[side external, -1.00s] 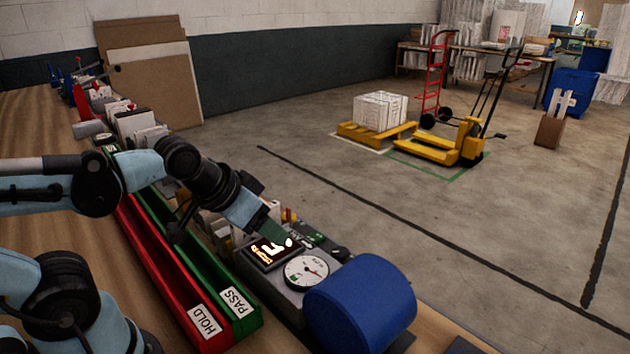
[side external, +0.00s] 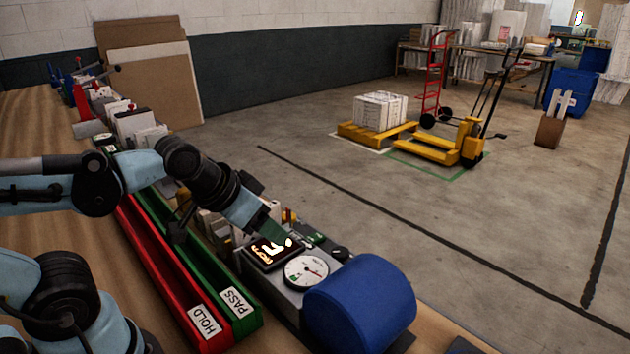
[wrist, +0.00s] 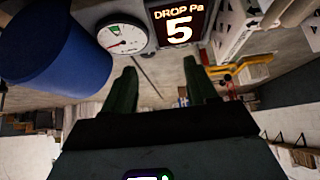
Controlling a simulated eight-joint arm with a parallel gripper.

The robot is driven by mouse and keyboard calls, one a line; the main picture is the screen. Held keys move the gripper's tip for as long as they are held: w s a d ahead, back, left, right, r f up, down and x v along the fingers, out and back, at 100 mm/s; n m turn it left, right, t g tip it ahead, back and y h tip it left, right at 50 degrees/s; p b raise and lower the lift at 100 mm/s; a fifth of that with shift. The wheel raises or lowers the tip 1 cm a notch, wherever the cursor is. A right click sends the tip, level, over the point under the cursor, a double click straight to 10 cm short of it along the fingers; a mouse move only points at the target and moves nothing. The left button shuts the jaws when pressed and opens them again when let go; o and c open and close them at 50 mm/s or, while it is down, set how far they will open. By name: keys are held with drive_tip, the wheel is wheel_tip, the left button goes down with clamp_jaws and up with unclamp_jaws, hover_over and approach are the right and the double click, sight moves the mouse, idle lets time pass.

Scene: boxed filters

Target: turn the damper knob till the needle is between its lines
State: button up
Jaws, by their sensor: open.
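The round white dial (side external: 306,271) is on the grey test unit, and it also shows in the wrist view (wrist: 122,38). Its red needle points away from the small green mark on its face; the lines are too small to make out. A dark round knob (side external: 340,253), which looks like the damper knob, sits beyond the dial in the side view; I cannot pick it out in the wrist view. My gripper (side external: 277,235) is above the far side of the unit, by the lit display, apart from the knob. Its green fingers (wrist: 163,88) are spread with nothing between them.
The lit display (wrist: 178,22) reads "DROP Pa 5". The red HOLD chute (side external: 185,290) and green PASS chute (side external: 215,275) run alongside. Boxed filters (side external: 135,122) stand farther along the bench.

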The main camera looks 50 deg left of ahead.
drive_tip(key=shift+c, duration=0.7)
drive_tip(key=shift+w+r, duration=0.2)
drive_tip(key=shift+w, duration=0.05)
drive_tip(key=w+d+r+n+g, duration=0.2)
drive_tip(key=w+r+n+g, duration=0.1)
drive_tip(key=w, duration=0.3)
drive_tip(key=n+g, duration=0.3)
drive_tip(key=g, duration=0.1)
approach(341, 251)
wheel_tip(341, 251, down, 9)
drive_tip(key=shift+r, duration=0.2)
drive_tip(key=c, duration=0.8)
